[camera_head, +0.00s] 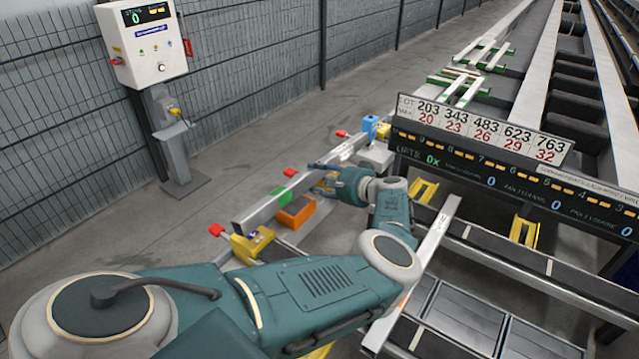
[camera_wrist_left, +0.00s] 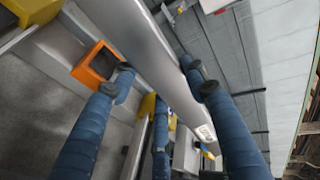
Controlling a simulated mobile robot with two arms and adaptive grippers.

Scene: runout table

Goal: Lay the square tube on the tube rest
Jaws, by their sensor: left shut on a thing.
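The square tube (camera_head: 267,208) is a long silver bar that runs slantwise from lower left to upper right in the head view. It also crosses the left wrist view (camera_wrist_left: 160,55) between my blue fingers. My left gripper (camera_head: 328,180) is shut on the tube near its middle; in the wrist view the fingers (camera_wrist_left: 160,82) lie on both sides of it. My right gripper is not in view.
An orange open box (camera_head: 297,212) lies below the tube, also in the wrist view (camera_wrist_left: 92,66). A sign panel (camera_head: 480,130) and the runout table with yellow brackets (camera_head: 423,191) stand to the right. A control post (camera_head: 145,45) and mesh fence are at the left.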

